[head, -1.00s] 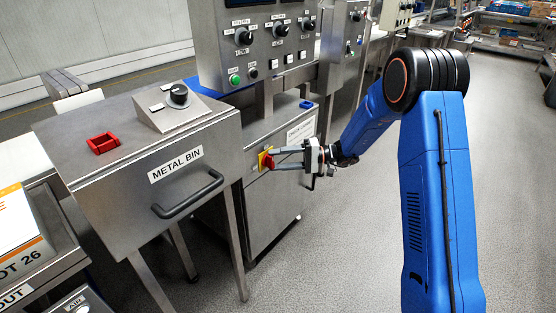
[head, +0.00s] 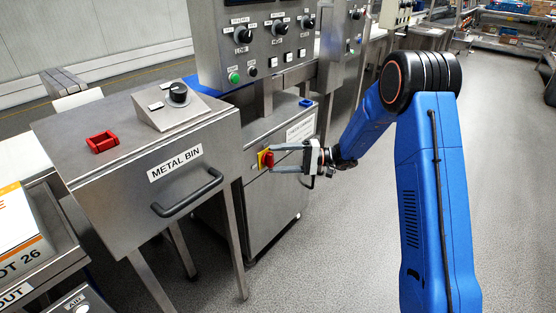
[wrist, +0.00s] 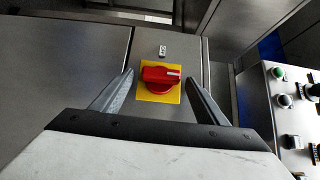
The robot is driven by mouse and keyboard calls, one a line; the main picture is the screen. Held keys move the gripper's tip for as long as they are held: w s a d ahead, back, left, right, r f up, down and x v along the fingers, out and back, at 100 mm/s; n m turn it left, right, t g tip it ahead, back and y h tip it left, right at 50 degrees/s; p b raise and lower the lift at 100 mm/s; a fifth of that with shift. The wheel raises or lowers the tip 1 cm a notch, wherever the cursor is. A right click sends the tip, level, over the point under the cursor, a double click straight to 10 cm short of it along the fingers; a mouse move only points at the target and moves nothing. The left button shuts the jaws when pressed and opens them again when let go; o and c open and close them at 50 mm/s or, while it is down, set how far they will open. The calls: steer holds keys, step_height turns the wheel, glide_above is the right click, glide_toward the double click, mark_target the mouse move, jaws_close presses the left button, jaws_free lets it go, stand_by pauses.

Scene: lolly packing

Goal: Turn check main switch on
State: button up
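The main switch is a red rotary handle on a yellow square plate, on the front of a steel cabinet (head: 278,205). In the head view the switch (head: 266,159) sits at the tips of my gripper (head: 272,158). In the wrist view the red switch (wrist: 160,78) lies between the two spread fingers of my gripper (wrist: 160,82), with gaps on both sides. Its handle lies crosswise in that view, with a pale mark at its right end. A small label (wrist: 163,50) is above the plate. My gripper is open and not visibly touching the handle.
The metal bin (head: 150,175) with its protruding handle (head: 188,194) stands left of the switch. A control panel (head: 258,45) with knobs and buttons rises above the cabinet. A red bracket (head: 102,142) lies on the bin top. The floor (head: 345,240) to the right is clear.

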steer(key=w+d, duration=0.2)
steer(key=d, duration=1.5)
steer(key=shift+d, duration=0.15)
steer(key=shift+f, duration=0.1)
steer(key=s+r+h, duration=0.4)
steer(key=s+r, duration=0.1)
steer(key=s, duration=0.6)
steer(key=s+r+h, duration=0.5)
steer(key=s, duration=0.6)
steer(key=s+d+r+t+h, duration=0.1)
steer(key=s+d+t+h, duration=0.2)
steer(key=s+d, duration=0.4)
steer(key=s+d+m+t+h, duration=0.1)
steer(key=s+d+t+h, duration=0.3)
steer(key=s, duration=1.1)
steer(key=shift+d+r+h, duration=0.35)
steer(key=shift+d+h, duration=0.65)
steer(key=shift+d, duration=0.55)
